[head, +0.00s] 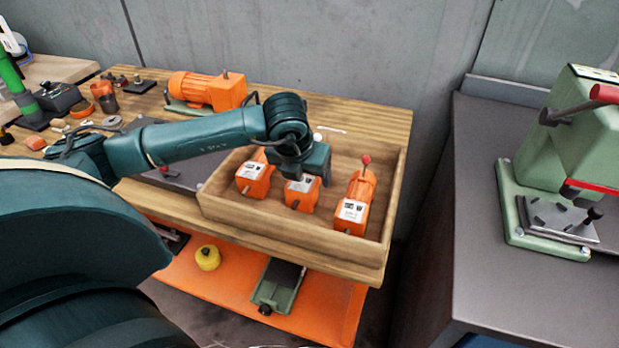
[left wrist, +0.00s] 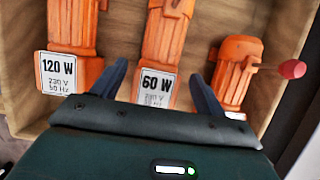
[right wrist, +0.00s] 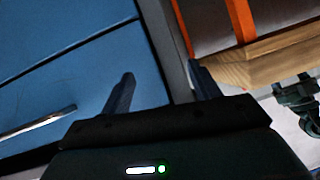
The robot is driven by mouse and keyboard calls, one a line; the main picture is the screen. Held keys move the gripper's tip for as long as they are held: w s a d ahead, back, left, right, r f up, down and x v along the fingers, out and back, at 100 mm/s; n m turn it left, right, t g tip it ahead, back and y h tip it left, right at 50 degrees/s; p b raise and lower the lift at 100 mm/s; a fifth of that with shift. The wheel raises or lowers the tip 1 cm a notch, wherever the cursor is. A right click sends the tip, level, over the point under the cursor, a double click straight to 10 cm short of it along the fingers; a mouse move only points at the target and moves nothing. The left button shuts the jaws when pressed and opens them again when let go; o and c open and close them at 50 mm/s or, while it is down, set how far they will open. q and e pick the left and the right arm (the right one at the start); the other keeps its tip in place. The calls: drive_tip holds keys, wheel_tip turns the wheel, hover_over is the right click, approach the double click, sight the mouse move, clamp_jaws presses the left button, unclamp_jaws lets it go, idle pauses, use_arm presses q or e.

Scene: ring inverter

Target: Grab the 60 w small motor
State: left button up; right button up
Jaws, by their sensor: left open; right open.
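Three orange motors stand in a wooden tray (head: 225,209) on the workbench. The 60 W motor (head: 301,196) is the middle one, and its white label reads 60 W in the left wrist view (left wrist: 156,88). My left gripper (head: 308,178) is above it and hides its upper part in the head view. In the left wrist view the open fingers (left wrist: 158,76) lie on either side of the 60 W motor, with nothing gripped. My right gripper (right wrist: 161,75) is open and empty, away from the tray, and is out of the head view.
The 120 W motor (left wrist: 72,35) is left of the middle one. A motor with a red knob (head: 355,200) is to the right. A larger orange motor (head: 207,90) stands behind the tray. A green press (head: 570,150) is on the right table. Blue drawers (right wrist: 60,60) face my right gripper.

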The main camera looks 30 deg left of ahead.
sight(310, 177)
use_arm(q)
drive_tip(key=shift+w+r+x, duration=0.1)
drive_tip(key=shift+w+x, duration=0.1)
drive_tip(key=shift+x, duration=0.7)
drive_tip(key=shift+w+r+x, duration=0.1)
drive_tip(key=shift+w+x, duration=0.05)
drive_tip(key=shift+x, duration=0.75)
drive_tip(key=shift+w+x, duration=0.2)
drive_tip(key=shift+x, duration=0.7)
drive_tip(key=shift+a, duration=0.15)
drive_tip(key=shift+c, duration=0.3)
clamp_jaws()
drive_tip(key=shift+w+r, duration=0.15)
drive_tip(key=shift+r, duration=0.1)
